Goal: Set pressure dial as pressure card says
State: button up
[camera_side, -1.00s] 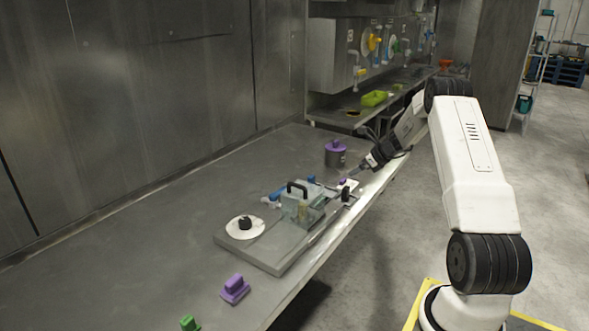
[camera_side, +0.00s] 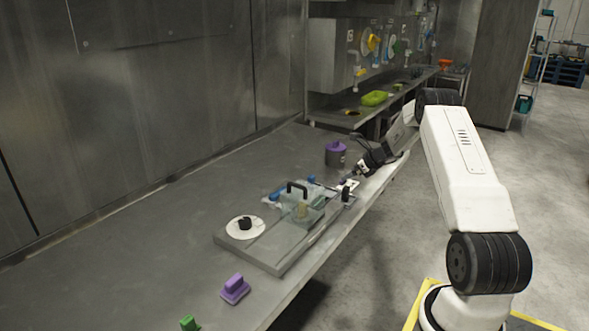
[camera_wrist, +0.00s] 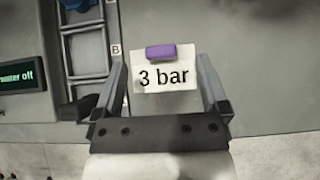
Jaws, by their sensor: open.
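A white card (camera_wrist: 165,79) reads "3 bar" and has a purple grip block (camera_wrist: 161,52) along its top edge. In the wrist view it lies between the two fingers of my gripper (camera_wrist: 162,60), which are open on either side of it. I cannot tell whether they touch it. In the side view my gripper (camera_side: 352,176) points down at the card (camera_side: 351,184) near the table's front edge. A white disc (camera_side: 240,232) with a black knob (camera_side: 245,224) sits on the left end of a grey base plate; its markings are too small to read.
A clear box with a black handle (camera_side: 297,187) stands on the base plate (camera_side: 262,258). A purple-lidded pot (camera_side: 336,152) stands behind my gripper. Purple (camera_side: 235,288) and green (camera_side: 190,323) blocks lie at the front. A display (camera_wrist: 22,77) ends in "off". The table's left side is clear.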

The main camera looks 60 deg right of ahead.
aim_at(348, 183)
jog(key=shift+x, duration=2.15)
grip_shut()
jog(key=shift+r, duration=0.1)
